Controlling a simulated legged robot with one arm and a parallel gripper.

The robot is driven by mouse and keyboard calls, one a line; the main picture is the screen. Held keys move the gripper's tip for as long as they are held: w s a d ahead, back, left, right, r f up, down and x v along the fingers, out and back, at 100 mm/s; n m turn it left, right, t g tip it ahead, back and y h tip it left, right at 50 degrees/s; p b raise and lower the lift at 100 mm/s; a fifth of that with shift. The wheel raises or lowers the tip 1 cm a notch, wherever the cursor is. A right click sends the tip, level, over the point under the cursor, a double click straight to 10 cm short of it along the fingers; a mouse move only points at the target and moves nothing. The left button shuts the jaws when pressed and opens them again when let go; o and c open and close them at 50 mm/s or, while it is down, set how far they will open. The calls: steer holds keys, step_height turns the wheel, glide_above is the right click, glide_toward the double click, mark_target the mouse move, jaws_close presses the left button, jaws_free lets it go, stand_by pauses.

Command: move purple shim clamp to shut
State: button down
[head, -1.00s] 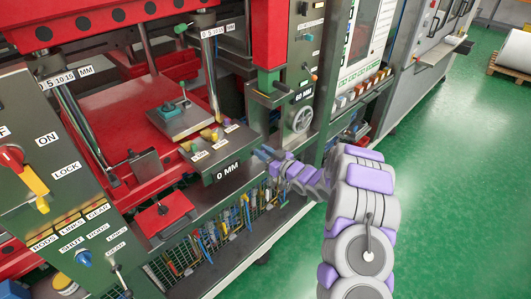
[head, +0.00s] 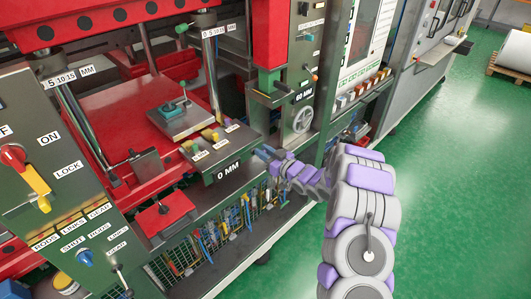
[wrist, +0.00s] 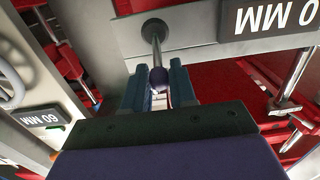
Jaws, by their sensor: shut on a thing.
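The purple shim clamp (wrist: 158,79) shows in the wrist view as a dark purple ball knob on a short metal rod. The rod comes out of a round dark base on the grey panel, beside the 0 MM label (wrist: 270,17). My gripper (wrist: 159,98) has its two blue-grey fingers on either side of the knob, shut on it. In the head view my gripper (head: 265,153) is at the front of the machine, just right of the 0 MM plate (head: 228,170). The clamp's knob is hidden there by my gripper.
A handwheel (head: 302,119) and the 60 MM label (head: 304,95) stand to the right. A wire rack of tools (head: 215,235) hangs below. Green floor (head: 450,190) is open at right.

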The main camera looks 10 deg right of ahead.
steer(key=shift+d, duration=0.1)
steer(key=shift+s+d+f, duration=0.1)
steer(key=shift+s+f, duration=0.1)
steer(key=shift+f, duration=0.25)
steer(key=shift+s+d+f, duration=0.1)
steer(key=shift+s+f, duration=0.05)
steer(key=shift+f, duration=0.3)
step_height(320, 180, down, 2)
steer(key=shift+s+d, duration=0.1)
steer(key=shift+s, duration=0.05)
steer(key=shift+f, duration=0.1)
stand_by(0.5)
